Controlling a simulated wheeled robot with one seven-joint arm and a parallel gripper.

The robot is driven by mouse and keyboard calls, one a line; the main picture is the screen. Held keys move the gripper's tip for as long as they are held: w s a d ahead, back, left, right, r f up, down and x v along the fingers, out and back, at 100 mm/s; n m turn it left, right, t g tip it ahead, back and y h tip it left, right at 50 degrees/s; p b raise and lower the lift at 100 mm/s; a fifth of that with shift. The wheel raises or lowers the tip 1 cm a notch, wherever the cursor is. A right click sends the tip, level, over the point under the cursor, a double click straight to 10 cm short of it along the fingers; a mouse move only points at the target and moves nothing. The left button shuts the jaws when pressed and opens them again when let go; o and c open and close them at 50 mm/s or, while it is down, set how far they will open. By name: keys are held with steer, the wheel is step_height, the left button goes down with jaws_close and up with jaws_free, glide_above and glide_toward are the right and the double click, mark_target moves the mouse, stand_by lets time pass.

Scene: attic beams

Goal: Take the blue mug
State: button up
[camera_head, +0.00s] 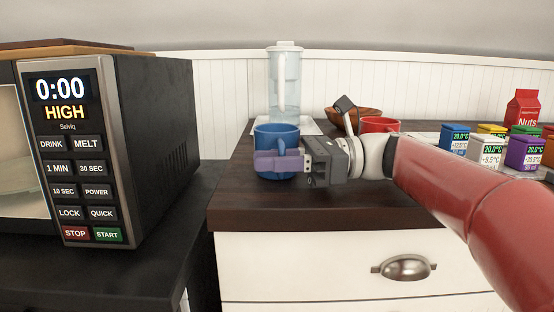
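The blue mug (273,135) stands upright on the dark wooden countertop (240,195), near its left front part. My gripper (277,162) reaches in from the right at the mug's height. One purple finger lies across the near side of the mug, in front of it. The other finger is hidden, probably behind the mug. I cannot tell whether the fingers press on the mug or only stand around it. No gap shows between the mug's base and the countertop.
A clear pitcher (285,85) stands behind the mug. A red mug (378,125) and a wooden bowl (360,117) are behind my wrist. Several colored boxes (524,152) and a red nuts carton (522,107) stand at right. A microwave (150,130) is at left, across a gap.

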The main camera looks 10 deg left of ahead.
steer(key=shift+s+a, duration=0.1)
steer(key=shift+a, duration=0.1)
jaws_close()
steer(key=shift+r, duration=0.1)
